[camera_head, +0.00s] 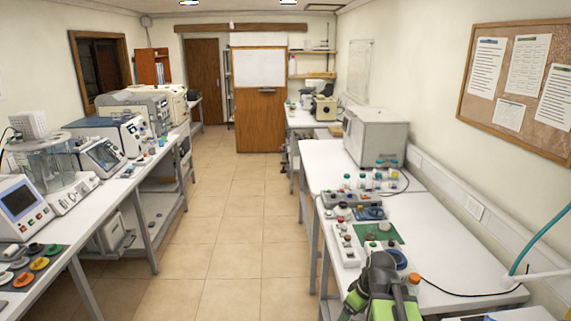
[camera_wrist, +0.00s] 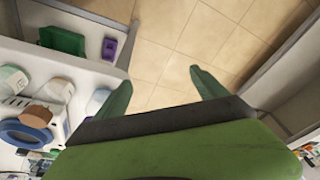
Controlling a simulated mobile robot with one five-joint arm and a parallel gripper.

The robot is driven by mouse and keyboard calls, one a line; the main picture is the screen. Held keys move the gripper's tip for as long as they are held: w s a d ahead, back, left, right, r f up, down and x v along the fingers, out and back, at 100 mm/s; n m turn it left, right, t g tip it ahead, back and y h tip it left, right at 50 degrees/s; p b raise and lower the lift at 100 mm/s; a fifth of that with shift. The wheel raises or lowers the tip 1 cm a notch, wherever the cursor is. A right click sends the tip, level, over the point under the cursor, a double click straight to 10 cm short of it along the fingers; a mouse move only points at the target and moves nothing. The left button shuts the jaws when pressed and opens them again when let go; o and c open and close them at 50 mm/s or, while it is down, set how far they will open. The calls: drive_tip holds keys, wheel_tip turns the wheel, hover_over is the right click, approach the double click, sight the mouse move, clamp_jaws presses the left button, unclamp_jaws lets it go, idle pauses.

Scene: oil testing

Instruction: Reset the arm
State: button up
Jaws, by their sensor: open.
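My arm (camera_head: 384,293), green and black, shows at the bottom right of the head view, at the near end of the right bench. It looks folded, and its fingertips cannot be made out clearly there. In the wrist view my gripper (camera_wrist: 162,90) has its two dark green fingers spread apart. Nothing is between them; only floor tiles show beyond. The gripper holds nothing.
The right white bench (camera_head: 440,239) carries bottles, a green mat (camera_head: 384,231) and a grey box-shaped instrument (camera_head: 376,137). In the wrist view, jars (camera_wrist: 58,89) and a blue ring (camera_wrist: 20,137) lie left of the fingers. The tiled aisle (camera_head: 225,230) is clear.

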drive_tip(key=s+a+f+m+g+h, duration=0.1)
drive_tip(key=s+a+m+h, duration=0.1)
drive_tip(key=a+m, duration=0.5)
drive_tip(key=shift+s+f+g+b, duration=0.35)
drive_tip(key=shift+s+g, duration=0.05)
drive_tip(key=shift+s, duration=0.5)
